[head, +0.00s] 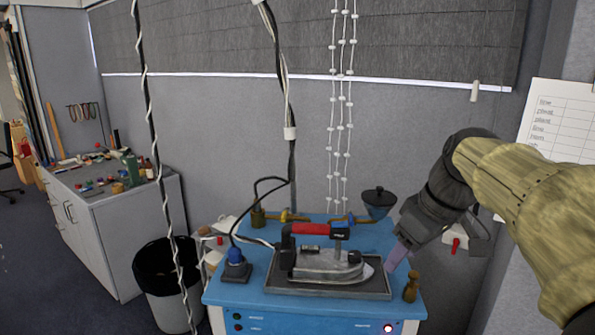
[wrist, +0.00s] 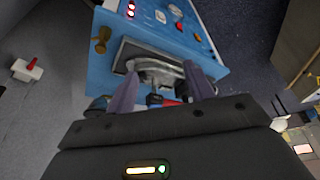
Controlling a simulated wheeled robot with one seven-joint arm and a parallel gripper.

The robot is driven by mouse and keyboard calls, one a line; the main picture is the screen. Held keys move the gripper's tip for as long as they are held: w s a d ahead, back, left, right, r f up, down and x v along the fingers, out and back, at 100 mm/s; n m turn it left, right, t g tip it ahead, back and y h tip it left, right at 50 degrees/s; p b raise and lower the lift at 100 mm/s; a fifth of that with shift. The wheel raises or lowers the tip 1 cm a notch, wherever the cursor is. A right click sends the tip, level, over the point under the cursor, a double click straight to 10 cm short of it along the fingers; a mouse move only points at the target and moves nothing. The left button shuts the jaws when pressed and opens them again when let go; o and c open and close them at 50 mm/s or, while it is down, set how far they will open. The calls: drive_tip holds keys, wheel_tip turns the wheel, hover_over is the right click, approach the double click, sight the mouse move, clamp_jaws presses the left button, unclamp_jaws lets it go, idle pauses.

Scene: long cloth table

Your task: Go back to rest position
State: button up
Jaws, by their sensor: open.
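My gripper (head: 396,258) hangs at the right of the blue workstation, pointing down and left, beside the iron's tray. In the wrist view my gripper (wrist: 160,72) shows two purple-grey fingers spread apart with nothing held between them. A metal iron (head: 326,265) with a red and black handle rests on a dark tray (head: 300,290) on the blue top (head: 240,292). In the wrist view the iron (wrist: 158,67) lies beyond the fingers, and part of it is hidden by them and the gripper body.
A small brass-coloured piece (head: 411,288) stands at the top's right edge, close to my gripper. A dark funnel-like bowl (head: 379,198) is behind. Cables hang over the station. Grey wall panels close off the back.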

drive_tip(key=s+a+f+m+h+p, duration=0.1)
drive_tip(key=s+f, duration=0.4)
drive_tip(key=f, duration=0.5)
drive_tip(key=s+a+f+m+h+p, duration=0.1)
drive_tip(key=s+f+m, duration=0.4)
drive_tip(key=f, duration=0.6)
drive_tip(key=a+m+p, duration=0.1)
drive_tip(key=p, duration=0.1)
drive_tip(key=shift+a+g+h+p, duration=0.3)
drive_tip(key=shift+a+g, duration=0.05)
drive_tip(key=shift+g, duration=0.05)
